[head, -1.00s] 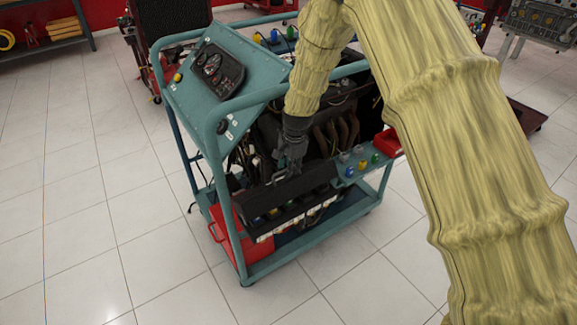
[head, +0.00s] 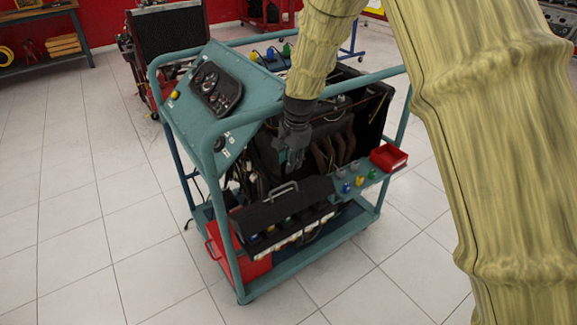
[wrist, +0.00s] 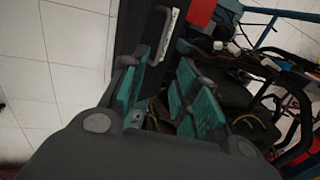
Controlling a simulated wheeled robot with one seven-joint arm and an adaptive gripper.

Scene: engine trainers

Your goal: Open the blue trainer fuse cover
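The blue trainer (head: 221,104) is a teal tubular frame on wheels with an engine inside. Its fuse cover (head: 300,200) is a long black panel at the front, with a grey bar handle (head: 281,191). The cover slants, and small coloured parts (head: 270,229) show below its front edge; how far it is open I cannot tell. My gripper (head: 287,163) is above and behind the handle, apart from it. In the wrist view my gripper (wrist: 158,92) has its teal-padded fingers spread with nothing held, and the handle (wrist: 166,36) shows beyond them.
A red tray (head: 388,158) and several coloured caps (head: 359,181) sit on the shelf to the right of the cover. A red box (head: 238,255) stands on the lower shelf. The teal top rail (head: 330,90) runs close to my arm. Tiled floor in front is clear.

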